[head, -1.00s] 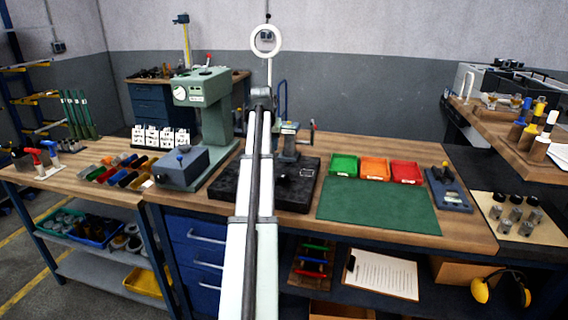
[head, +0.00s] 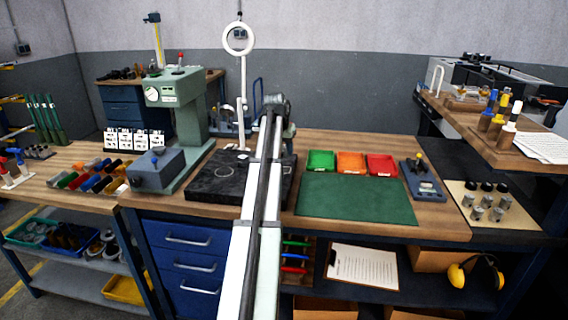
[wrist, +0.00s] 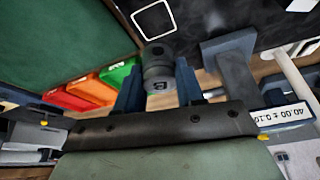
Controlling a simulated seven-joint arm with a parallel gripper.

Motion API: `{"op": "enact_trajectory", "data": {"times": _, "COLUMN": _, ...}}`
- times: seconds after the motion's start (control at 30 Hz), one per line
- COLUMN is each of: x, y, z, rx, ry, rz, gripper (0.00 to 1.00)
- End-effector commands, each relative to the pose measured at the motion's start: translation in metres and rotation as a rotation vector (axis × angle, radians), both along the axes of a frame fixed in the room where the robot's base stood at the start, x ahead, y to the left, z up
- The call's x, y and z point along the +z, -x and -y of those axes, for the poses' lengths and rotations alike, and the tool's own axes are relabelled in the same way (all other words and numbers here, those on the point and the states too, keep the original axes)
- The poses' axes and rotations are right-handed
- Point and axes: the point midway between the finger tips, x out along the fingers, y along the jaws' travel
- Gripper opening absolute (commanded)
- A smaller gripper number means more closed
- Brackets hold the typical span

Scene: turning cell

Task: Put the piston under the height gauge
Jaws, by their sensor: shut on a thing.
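My gripper (wrist: 158,88) has two blue fingers shut on the piston (wrist: 158,66), a short dark grey cylinder with a small mark on its side. In the wrist view they are over the black plate (wrist: 205,22), near a white square outline. What seems to be the height gauge (wrist: 232,68), a grey-blue stand with a label reading 40.00 ± 0.10, is beside the piston on the right, apart from it. In the head view my arm hides the piston, the fingers and most of the gauge; the plate (head: 205,190) shows left of the arm.
A green mat (head: 355,198) lies right of the plate, with green (head: 320,161), orange (head: 351,163) and red (head: 382,165) trays behind it. A white-ringed stand (head: 243,90) rises behind the plate. A green bench machine (head: 185,110) stands to the left.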

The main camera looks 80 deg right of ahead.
Motion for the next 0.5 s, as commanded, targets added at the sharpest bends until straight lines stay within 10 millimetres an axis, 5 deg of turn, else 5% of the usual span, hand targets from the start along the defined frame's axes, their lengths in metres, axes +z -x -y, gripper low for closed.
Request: {"op": "enact_trajectory", "data": {"times": 0.5, "x": -0.054, "y": 0.000, "z": -0.001, "rx": 0.001, "ry": -0.001, "rz": 0.000, "gripper": 0.05}}
